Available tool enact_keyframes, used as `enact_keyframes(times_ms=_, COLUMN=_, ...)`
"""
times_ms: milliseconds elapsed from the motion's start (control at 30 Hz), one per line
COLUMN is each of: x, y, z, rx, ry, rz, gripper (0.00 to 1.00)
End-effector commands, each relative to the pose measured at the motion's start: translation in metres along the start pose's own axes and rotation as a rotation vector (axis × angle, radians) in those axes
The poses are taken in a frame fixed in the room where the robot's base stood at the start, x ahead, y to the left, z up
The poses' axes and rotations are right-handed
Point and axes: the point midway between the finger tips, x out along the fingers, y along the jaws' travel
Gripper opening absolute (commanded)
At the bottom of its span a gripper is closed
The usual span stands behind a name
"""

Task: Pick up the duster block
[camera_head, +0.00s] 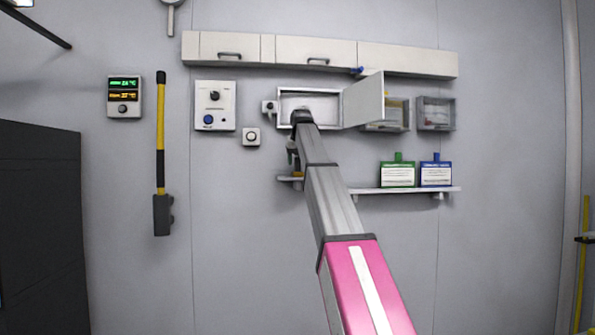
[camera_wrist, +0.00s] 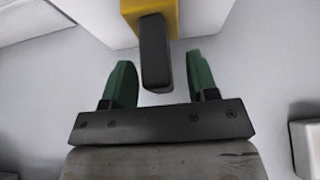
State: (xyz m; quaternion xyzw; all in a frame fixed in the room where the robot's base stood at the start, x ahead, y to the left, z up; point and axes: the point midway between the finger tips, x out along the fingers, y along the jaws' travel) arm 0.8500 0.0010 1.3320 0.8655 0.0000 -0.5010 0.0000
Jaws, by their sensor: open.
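The duster block shows in the wrist view as a yellow body (camera_wrist: 187,14) with a dark grip (camera_wrist: 154,50) sticking out toward me. In the head view a small bit of yellow (camera_head: 298,172) shows on a small wall shelf, mostly hidden by my arm. My gripper (camera_wrist: 160,68) is open, with one green finger on each side of the dark grip. In the head view my gripper (camera_head: 293,158) is just above the small shelf, partly hidden behind my arm.
The small shelf (camera_head: 284,179) is narrow. Above it is an open wall cabinet (camera_head: 312,94) with its door (camera_head: 364,101) swung out right. A longer shelf (camera_head: 400,190) to the right bears a green container (camera_head: 397,174) and a blue one (camera_head: 436,174). A yellow-black pole (camera_head: 160,130) hangs left.

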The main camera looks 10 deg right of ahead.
Motion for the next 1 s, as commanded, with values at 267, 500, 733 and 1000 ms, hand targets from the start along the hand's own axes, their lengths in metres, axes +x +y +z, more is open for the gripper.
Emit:
enact_keyframes(times_ms=267, x=0.000, y=0.000, z=0.000, rx=0.000, ry=0.000, rz=0.000, gripper=0.00)
enact_keyframes(times_ms=500, x=-0.001, y=0.000, z=0.000, rx=0.000, ry=0.000, rz=0.000, gripper=0.00)
enact_keyframes(times_ms=733, x=-0.010, y=0.000, z=-0.007, rx=0.000, ry=0.000, rz=0.000, gripper=0.00)
enact_keyframes(times_ms=1000, x=-0.047, y=-0.009, z=-0.015, rx=-0.002, ry=0.001, rz=-0.001, gripper=0.00)
